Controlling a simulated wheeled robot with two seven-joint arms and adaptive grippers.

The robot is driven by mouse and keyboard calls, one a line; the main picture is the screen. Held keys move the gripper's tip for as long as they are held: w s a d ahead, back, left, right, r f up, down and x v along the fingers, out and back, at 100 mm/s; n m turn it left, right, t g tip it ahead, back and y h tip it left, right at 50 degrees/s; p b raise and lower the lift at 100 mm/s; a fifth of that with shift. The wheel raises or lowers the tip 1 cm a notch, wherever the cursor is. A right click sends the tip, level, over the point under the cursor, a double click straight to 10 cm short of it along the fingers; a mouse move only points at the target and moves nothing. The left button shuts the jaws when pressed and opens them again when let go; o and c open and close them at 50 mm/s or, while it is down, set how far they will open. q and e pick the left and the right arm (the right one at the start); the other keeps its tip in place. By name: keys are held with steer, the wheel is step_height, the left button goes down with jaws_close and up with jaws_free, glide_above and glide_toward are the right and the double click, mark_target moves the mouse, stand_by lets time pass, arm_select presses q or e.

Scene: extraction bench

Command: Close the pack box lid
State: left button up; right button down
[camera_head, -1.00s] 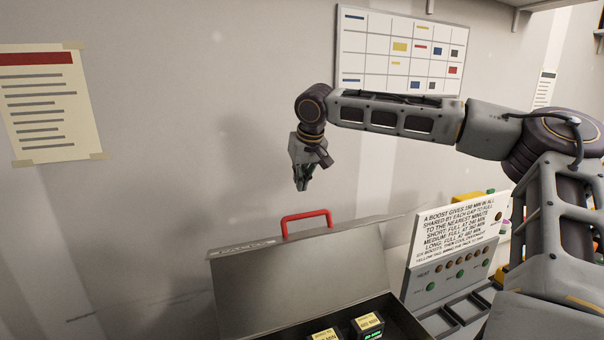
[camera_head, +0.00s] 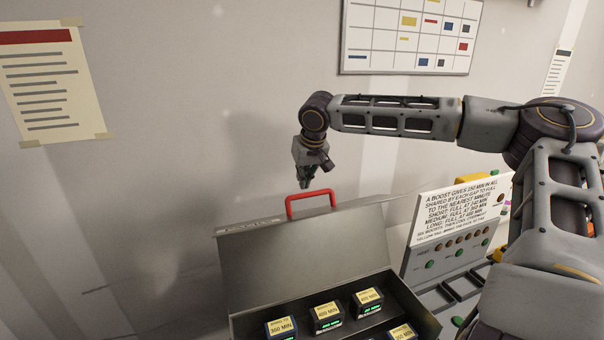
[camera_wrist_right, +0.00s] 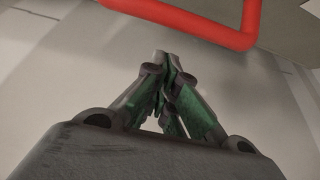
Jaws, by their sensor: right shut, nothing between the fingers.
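The pack box lid (camera_head: 305,262) stands open and raised, a grey panel with a red handle (camera_head: 311,200) on its upper edge. The pack box (camera_head: 412,308) below it is open and holds several labelled packs (camera_head: 326,316). My right gripper (camera_head: 305,186) is shut and empty, pointing down just above and behind the handle's left part. In the right wrist view the shut fingers (camera_wrist_right: 170,72) show close to the red handle (camera_wrist_right: 190,20), and I see no contact. My left gripper is not in view.
A charging panel (camera_head: 455,225) with printed text and buttons stands right of the box, with empty slots (camera_head: 462,285) before it. The wall is close behind the lid, with a poster (camera_head: 45,85) and a chart (camera_head: 410,38) on it.

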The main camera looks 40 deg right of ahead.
steer(key=shift+s+a, duration=0.15)
steer(key=shift+s, duration=0.35)
steer(key=shift+s+a, duration=0.15)
steer(key=shift+s, duration=0.35)
steer(key=shift+f, duration=0.1)
